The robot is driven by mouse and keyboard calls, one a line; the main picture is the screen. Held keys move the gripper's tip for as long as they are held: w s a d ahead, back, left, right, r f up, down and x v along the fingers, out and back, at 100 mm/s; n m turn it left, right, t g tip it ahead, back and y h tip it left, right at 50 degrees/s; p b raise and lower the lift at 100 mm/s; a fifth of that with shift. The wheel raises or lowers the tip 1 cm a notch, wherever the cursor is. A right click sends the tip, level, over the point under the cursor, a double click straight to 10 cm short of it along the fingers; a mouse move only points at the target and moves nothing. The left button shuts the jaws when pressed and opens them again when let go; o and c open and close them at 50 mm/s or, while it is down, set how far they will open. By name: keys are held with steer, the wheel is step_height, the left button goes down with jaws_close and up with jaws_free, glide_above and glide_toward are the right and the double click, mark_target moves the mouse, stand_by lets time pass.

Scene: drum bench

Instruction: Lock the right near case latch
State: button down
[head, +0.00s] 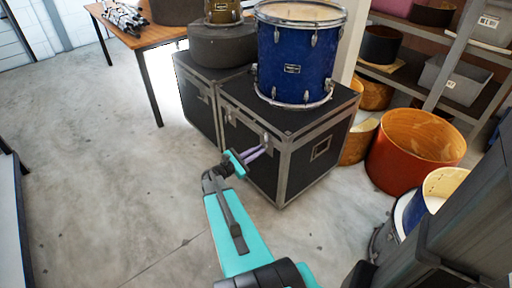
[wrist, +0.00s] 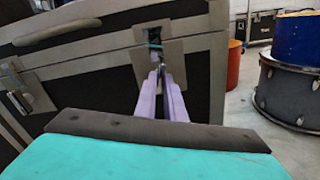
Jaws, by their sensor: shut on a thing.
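The black case with metal edges (head: 320,165) stands on the floor with a blue drum on its lid. Its right near latch (wrist: 154,40) is on the front face close to the corner, in a pale metal plate in the wrist view. My gripper (head: 258,151) reaches this face from the front. In the wrist view its two purple fingers (wrist: 163,80) are closed together on the latch, and their tips cover part of it. I cannot tell whether the latch is fastened. Another latch (wrist: 17,88) shows at the left of the same face.
The blue drum (head: 297,55) stands on the case lid. A second black case (head: 196,100) is to the left. Drum shells (head: 415,148) and shelves (head: 460,75) crowd the right side. The concrete floor (head: 110,190) at left is clear.

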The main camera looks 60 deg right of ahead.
steer(key=shift+w+d+r+n+p, duration=0.1)
steer(key=shift+w+r+n+p, duration=0.05)
steer(key=shift+n+p, duration=0.55)
steer(key=shift+w+d+r+n+p, duration=0.1)
steer(key=shift+w+r+n+p, duration=0.05)
steer(key=shift+n+p, duration=0.5)
steer(key=shift+a+n, duration=0.1)
steer(key=shift+n, duration=0.15)
steer(key=c, duration=1.8)
jaws_free()
steer(key=shift+f, duration=0.1)
steer(key=shift+c, duration=0.2)
steer(key=shift+s, duration=0.1)
steer(key=shift+a+f, duration=0.1)
steer(key=shift+a, duration=0.1)
steer(key=v, duration=1.3)
steer(key=shift+a+p, duration=0.3)
